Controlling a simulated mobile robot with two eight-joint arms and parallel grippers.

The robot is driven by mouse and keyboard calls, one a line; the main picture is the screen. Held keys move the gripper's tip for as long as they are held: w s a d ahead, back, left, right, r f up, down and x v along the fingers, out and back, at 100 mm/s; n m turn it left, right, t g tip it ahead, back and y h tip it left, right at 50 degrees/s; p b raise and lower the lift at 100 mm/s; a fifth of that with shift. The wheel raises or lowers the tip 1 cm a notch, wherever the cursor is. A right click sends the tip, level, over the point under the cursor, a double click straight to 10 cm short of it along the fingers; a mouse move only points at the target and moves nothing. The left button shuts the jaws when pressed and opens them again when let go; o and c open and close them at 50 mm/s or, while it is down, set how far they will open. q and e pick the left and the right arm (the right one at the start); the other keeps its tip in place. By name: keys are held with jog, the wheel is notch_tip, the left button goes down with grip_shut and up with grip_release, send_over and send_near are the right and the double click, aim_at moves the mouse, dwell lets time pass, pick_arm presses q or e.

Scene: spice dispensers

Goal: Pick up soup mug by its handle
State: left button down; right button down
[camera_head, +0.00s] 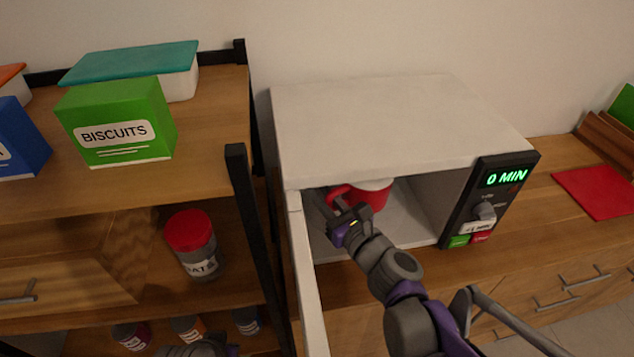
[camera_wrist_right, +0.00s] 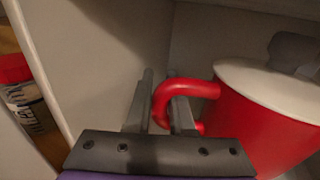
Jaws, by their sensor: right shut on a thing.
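The soup mug (camera_head: 374,196) is red with a pale lid and stands upright inside the open microwave (camera_head: 400,115). In the right wrist view the mug (camera_wrist_right: 255,130) fills the right side, with a grey knob on its lid. Its red curved handle (camera_wrist_right: 190,88) points left, toward my gripper. My right gripper (camera_head: 335,208) reaches into the microwave from the front. In the wrist view the right gripper (camera_wrist_right: 165,100) is shut on the handle, with a finger on either side of it.
The microwave door (camera_head: 304,270) stands open at the left of my right arm. The microwave's side wall and control panel (camera_head: 490,205) are to the right. A shelf (camera_head: 215,170) with a green biscuits box (camera_head: 118,120) and a red-lidded jar (camera_head: 192,243) stands at left. A red mat (camera_head: 597,190) lies on the right counter.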

jog(key=s+d+p, duration=0.3)
jog(key=s, duration=1.3)
jog(key=shift+w+d, duration=0.2)
